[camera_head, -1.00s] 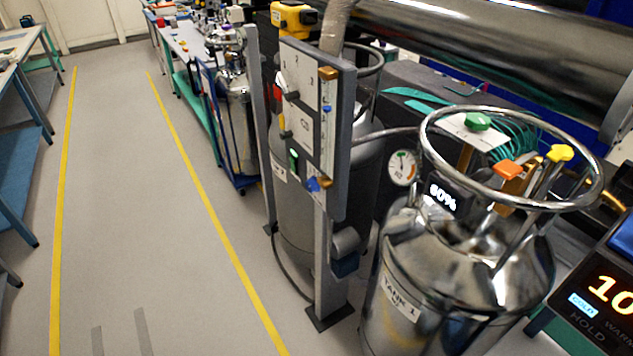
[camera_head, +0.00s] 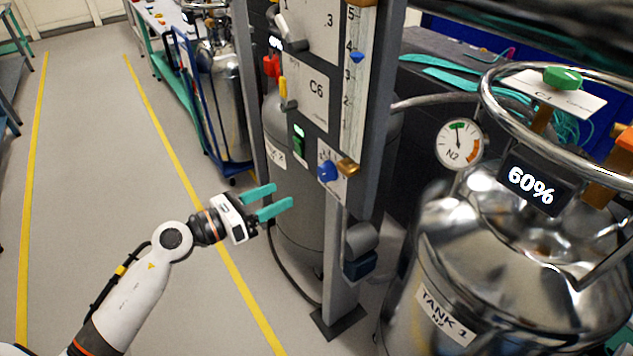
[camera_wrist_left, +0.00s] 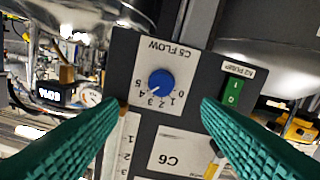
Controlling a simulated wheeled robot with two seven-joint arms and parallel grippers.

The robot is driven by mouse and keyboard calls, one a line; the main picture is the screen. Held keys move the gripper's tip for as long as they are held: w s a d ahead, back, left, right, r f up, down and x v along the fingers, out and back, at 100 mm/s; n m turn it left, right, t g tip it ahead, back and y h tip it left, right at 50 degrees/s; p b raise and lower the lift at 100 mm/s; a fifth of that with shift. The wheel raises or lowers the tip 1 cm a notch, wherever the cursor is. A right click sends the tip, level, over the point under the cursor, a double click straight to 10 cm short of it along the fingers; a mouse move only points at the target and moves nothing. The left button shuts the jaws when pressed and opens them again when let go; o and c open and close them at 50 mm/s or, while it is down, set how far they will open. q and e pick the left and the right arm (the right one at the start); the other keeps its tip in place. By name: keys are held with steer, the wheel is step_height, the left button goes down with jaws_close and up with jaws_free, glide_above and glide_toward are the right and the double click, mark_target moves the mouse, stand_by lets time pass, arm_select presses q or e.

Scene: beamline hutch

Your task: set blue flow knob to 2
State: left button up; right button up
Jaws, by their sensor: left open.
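The blue flow knob (camera_head: 328,171) is on a small white plate low on the grey panel post. In the left wrist view the knob (camera_wrist_left: 161,80) appears upside down under the label C5 FLOW, with numbers 0 to 5 around it. Its pale mark points to the lower left, around 3 to 4; the exact value is hard to read. My left gripper (camera_head: 283,196) is open and empty, left of and below the knob in the head view and apart from it. In the left wrist view the knob lies between its teal fingers (camera_wrist_left: 161,108). My right gripper is not in view.
A green N2 pump switch (camera_head: 299,144) and a yellow lever (camera_head: 287,94) are close beside the knob. A brass fitting (camera_head: 348,166) adjoins it. Tank 1 (camera_head: 455,240), with a ring handle, stands at the right. Open floor (camera_head: 110,190) lies to the left.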

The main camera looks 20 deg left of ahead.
mark_target(321, 175)
arm_select(q)
steer(key=p+x, duration=0.2)
steer(key=x, duration=0.7)
steer(key=shift+w+d, duration=0.1)
steer(key=shift+w, duration=0.15)
steer(key=shift+w+d, duration=0.45)
steer(key=shift+w, duration=0.15)
steer(key=shift+c, duration=0.5)
steer(key=c, duration=0.9)
